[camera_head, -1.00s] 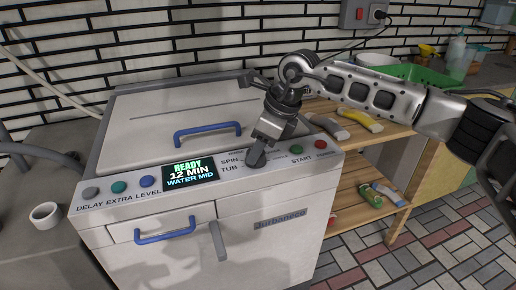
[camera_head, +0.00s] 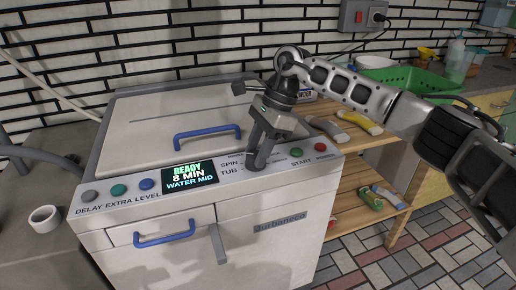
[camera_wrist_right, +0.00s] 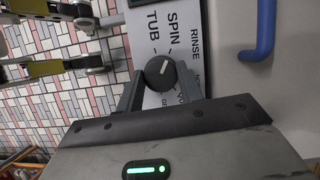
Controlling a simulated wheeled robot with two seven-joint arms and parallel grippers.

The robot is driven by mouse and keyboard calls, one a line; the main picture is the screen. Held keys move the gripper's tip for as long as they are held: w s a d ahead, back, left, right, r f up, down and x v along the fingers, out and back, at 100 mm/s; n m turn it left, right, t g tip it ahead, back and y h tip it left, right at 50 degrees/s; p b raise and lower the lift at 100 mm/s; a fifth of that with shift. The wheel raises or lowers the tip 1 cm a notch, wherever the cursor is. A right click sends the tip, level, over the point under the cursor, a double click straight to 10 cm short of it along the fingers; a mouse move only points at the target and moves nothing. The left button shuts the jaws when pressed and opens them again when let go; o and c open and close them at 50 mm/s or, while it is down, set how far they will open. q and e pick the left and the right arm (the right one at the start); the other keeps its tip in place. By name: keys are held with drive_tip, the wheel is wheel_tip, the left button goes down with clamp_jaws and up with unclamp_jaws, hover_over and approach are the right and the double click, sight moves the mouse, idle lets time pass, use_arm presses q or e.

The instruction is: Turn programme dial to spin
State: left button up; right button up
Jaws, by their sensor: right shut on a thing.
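The white washing machine (camera_head: 150,113) stands in front of me with its control panel along the top front edge. In the wrist view the programme dial (camera_wrist_right: 168,72) is a round dark knob with a short pale line on its face. My right gripper (camera_head: 256,162) reaches down to it, and its two fingers (camera_wrist_right: 160,88) are shut on its sides. In the head view the dial is mostly hidden by the gripper. The labels SPIN (camera_wrist_right: 172,28) and TUB (camera_wrist_right: 154,25) are beside it. The display (camera_head: 190,175) reads READY, 8 MIN, WATER MID. My left gripper is not seen.
Delay, extra and level buttons (camera_head: 118,189) sit left of the display; start (camera_head: 295,153) and power (camera_head: 321,148) buttons sit to the right. Blue handles (camera_head: 207,132) stick out on the lid and drawer. A wooden shelf (camera_head: 350,200) with bottles stands at right.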

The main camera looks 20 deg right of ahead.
drive_tip(key=shift+r, duration=0.1)
idle(0.4)
drive_tip(key=o, duration=1)
drive_tip(key=v, duration=1.6)
drive_tip(key=shift+p, duration=0.35)
drive_tip(key=shift+w+a, duration=0.1)
